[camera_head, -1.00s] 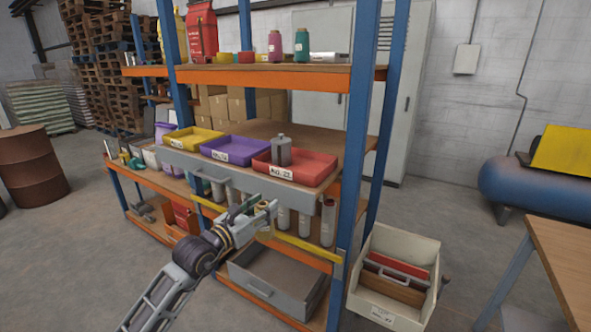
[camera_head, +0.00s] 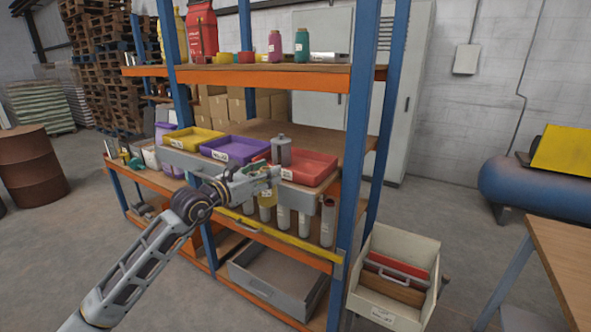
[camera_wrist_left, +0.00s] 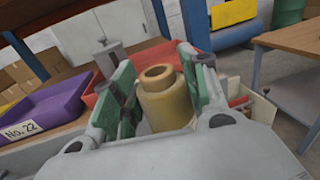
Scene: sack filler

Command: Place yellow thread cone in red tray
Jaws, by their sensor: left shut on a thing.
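The yellow thread cone (camera_wrist_left: 165,100) stands between the green-padded fingers of my left gripper (camera_wrist_left: 160,92) in the left wrist view. The gripper is shut on it. In the head view my left gripper (camera_head: 268,180) is in front of the shelf, just before the red tray (camera_head: 318,165), and the yellow cone (camera_head: 266,194) shows only partly below the fingers. The red tray holds a grey canister (camera_head: 281,150) at its left side; the rest of its floor that shows looks bare. My right gripper is not in view.
A purple tray (camera_head: 235,149) and a yellow tray (camera_head: 193,139) stand left of the red tray. Several grey cylinders (camera_head: 284,216) stand on the level below. A blue upright post (camera_head: 357,150) rises close to the right of the red tray. An upper shelf (camera_head: 262,76) spans above the trays.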

